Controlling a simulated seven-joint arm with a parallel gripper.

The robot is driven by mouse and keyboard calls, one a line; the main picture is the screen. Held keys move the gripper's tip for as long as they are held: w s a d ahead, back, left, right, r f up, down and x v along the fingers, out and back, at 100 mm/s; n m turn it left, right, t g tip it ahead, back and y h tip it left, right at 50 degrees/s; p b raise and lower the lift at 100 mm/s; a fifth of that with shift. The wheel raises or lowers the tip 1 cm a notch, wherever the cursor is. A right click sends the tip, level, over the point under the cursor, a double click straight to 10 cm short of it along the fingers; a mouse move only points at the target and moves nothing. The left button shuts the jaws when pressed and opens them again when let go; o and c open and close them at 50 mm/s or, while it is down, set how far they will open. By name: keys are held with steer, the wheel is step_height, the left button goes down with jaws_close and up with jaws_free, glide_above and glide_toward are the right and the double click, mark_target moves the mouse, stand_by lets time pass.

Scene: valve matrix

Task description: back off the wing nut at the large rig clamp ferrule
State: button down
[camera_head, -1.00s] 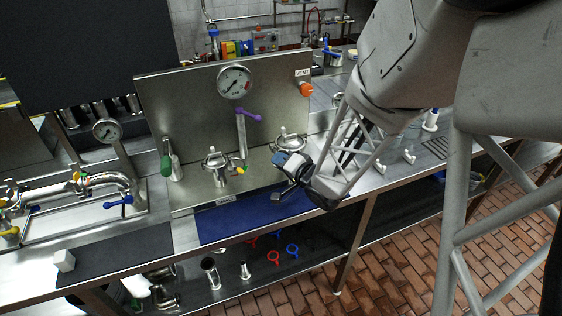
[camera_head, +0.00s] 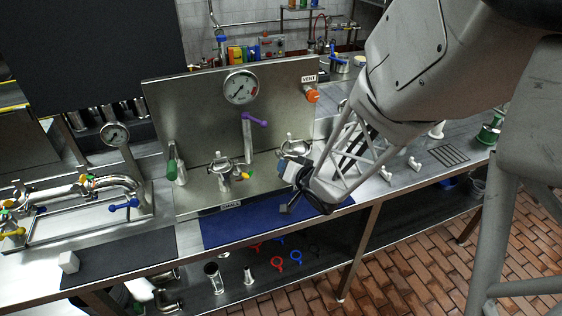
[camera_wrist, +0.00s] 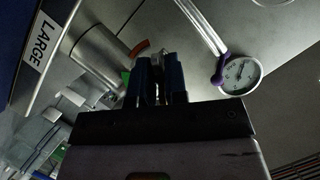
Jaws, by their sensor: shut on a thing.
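My gripper (camera_wrist: 158,78) shows in the wrist view with blue-padded fingers. They are shut on a small metal piece (camera_wrist: 159,63), apparently the wing nut, mostly hidden between them. In the head view my gripper (camera_head: 288,180) is low in front of the right-hand clamp ferrule (camera_head: 293,148), whose lower front it partly covers. A second clamp ferrule (camera_head: 222,168) with a yellow-tipped handle stands to its left. In the wrist view a label reading LARGE (camera_wrist: 52,42) lies at the left, beside a steel cylinder (camera_wrist: 100,50).
A steel back panel (camera_head: 190,110) carries a gauge (camera_head: 240,87), and a purple handle (camera_head: 254,119) sits below it. An orange knob (camera_head: 312,94) is at the panel's right. A blue mat (camera_head: 235,228) lies along the front edge.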

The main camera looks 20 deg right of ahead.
steer(key=n+h, duration=0.2)
steer(key=n, duration=0.1)
steer(key=shift+n, duration=0.3)
stand_by(0.5)
steer(key=c, duration=1.3)
jaws_free()
steer(key=shift+o, duration=0.2)
steer(key=shift+s, duration=0.1)
steer(key=v, duration=0.7)
steer(key=shift+s+r, duration=0.2)
steer(key=shift+r, duration=0.05)
steer(key=shift+a+r+g+h, duration=0.1)
steer(key=shift+r+g+h, duration=0.05)
steer(key=shift+g+h, duration=0.2)
